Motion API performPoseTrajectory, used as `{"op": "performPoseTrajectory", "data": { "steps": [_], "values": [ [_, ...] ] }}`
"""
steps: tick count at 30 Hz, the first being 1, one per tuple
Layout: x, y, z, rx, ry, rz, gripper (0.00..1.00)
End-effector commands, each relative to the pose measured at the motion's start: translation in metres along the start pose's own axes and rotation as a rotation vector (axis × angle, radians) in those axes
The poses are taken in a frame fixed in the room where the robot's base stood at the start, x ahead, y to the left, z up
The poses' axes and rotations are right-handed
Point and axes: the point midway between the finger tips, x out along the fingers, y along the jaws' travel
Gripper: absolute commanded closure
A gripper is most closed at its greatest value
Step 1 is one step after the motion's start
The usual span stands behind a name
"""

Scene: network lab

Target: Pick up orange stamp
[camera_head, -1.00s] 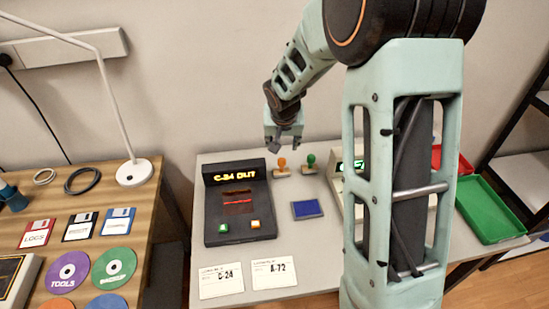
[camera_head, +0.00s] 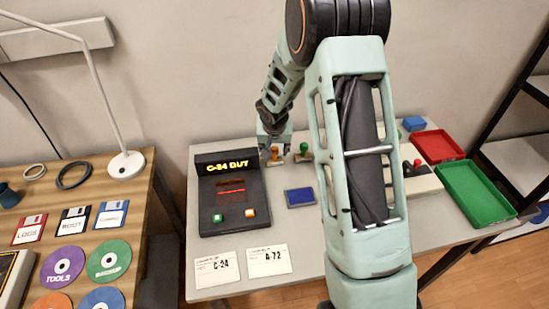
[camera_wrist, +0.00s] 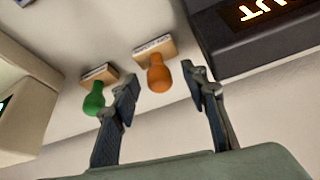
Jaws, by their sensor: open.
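The orange stamp (camera_wrist: 158,75) has an orange knob handle on a wooden block and lies between my open fingers in the wrist view, nothing gripped. It also shows in the head view (camera_head: 276,155), at the back of the grey table, partly hidden by my gripper (camera_head: 273,143). My gripper (camera_wrist: 165,85) is open and empty, its fingertips on either side of the orange handle. I cannot tell whether either finger touches it. A green stamp (camera_wrist: 95,97) of the same shape stands close beside it, just outside one finger; it shows in the head view (camera_head: 302,153).
A black device (camera_head: 230,205) with a lit display stands left of the stamps. A blue ink pad (camera_head: 300,197), two paper cards (camera_head: 268,261), a red tray (camera_head: 436,145) and a green tray (camera_head: 478,195) are on the table. The wall is close behind.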

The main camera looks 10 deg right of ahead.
Motion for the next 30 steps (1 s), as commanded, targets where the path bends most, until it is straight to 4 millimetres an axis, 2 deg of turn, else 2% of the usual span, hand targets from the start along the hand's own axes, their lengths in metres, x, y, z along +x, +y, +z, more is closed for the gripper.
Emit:
{"op": "performPoseTrajectory", "data": {
  "steps": [4,11,22,30],
  "values": [
    [0.0096,0.0000,-0.0001,0.000,0.000,0.001,0.59],
    [0.0103,0.0002,-0.0002,0.000,0.000,0.001,0.59],
    [0.0101,0.0003,-0.0002,0.000,0.000,0.000,0.99],
    [0.0097,0.0002,-0.0006,0.000,0.001,0.000,1.00]
  ]
}}
